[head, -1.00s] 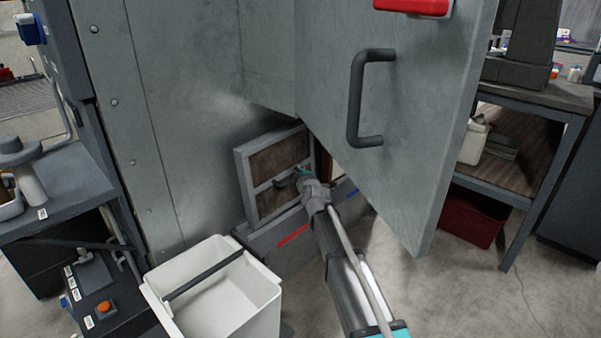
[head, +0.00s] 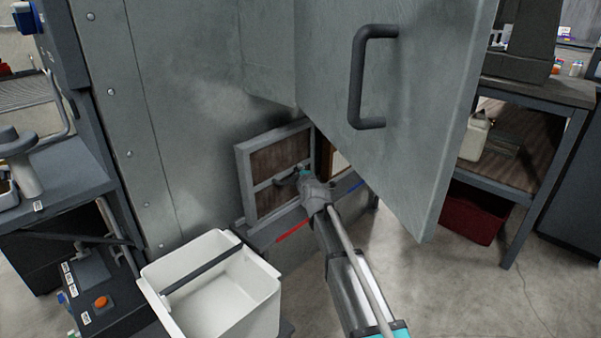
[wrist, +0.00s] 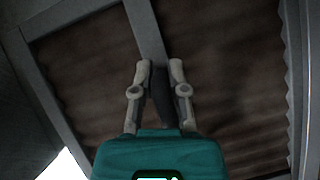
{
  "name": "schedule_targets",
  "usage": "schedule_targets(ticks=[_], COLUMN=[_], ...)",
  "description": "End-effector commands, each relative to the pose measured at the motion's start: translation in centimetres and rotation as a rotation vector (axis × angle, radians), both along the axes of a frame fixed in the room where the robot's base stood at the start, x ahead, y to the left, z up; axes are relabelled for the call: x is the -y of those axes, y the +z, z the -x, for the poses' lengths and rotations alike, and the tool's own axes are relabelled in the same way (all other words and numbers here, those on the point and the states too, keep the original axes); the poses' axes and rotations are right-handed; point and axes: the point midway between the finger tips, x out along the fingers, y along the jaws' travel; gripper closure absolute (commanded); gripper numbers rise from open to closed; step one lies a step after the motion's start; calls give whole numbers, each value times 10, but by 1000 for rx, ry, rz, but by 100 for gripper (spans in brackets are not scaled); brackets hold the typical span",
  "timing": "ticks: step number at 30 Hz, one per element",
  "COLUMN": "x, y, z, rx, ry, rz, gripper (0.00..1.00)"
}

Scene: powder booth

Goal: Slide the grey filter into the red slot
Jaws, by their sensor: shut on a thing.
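The grey filter (head: 242,172), a grey frame with brown pleated panels and a crossbar, stands upright in the head view at the cabinet's low opening. My gripper (head: 303,173) is at its front, shut on its dark handle (head: 283,180). In the wrist view my gripper (wrist: 160,70) has both fingers against the dark handle (wrist: 161,92), with the filter's pleats (wrist: 225,75) filling the background. A red stripe (head: 293,231) marks the ledge below the filter. The red slot itself is mostly hidden behind the filter; I cannot tell how deep the filter sits.
A large grey door (head: 420,130) with a dark handle hangs open just above and right of my arm. A blue stripe (head: 355,186) marks the ledge further right, beside an opening. A white bin (head: 257,305) stands at front left.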

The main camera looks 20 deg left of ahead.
Motion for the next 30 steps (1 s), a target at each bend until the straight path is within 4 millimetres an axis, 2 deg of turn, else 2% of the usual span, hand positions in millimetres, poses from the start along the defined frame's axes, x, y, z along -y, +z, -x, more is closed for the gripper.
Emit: schedule_targets(ticks=[11, 12, 18, 30], x=[0, 0, 0, 0], y=[0, 0, 0, 0], z=[0, 0, 0, 0], rx=[1, 1, 1, 0], ry=[0, 0, 0, 0], rz=[-1, -1, -1, 1], gripper=[100, 76, 41, 41])
